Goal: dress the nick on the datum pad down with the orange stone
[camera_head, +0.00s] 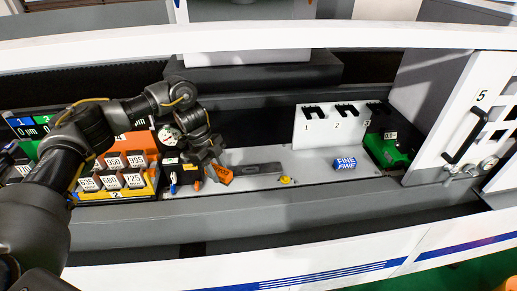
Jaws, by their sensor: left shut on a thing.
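My left gripper (216,161) is shut on the orange stone (222,174), a small block with dark marks on its side. It holds the stone tilted at the left part of the light grey plate. Just right of the stone lies a dark grey flat bar (258,169), which may carry the datum pad; I cannot tell the pad apart. The nick is too small to see. Whether the stone touches the bar or plate cannot be told. My right gripper is not in view.
A blue block marked FINE (345,163) and a small yellow piece (285,180) are on the plate. A white numbered rack (330,127) stands behind. Numbered blocks in a yellow-edged tray (146,191) are left. A green unit (390,151) and white door (460,120) are right.

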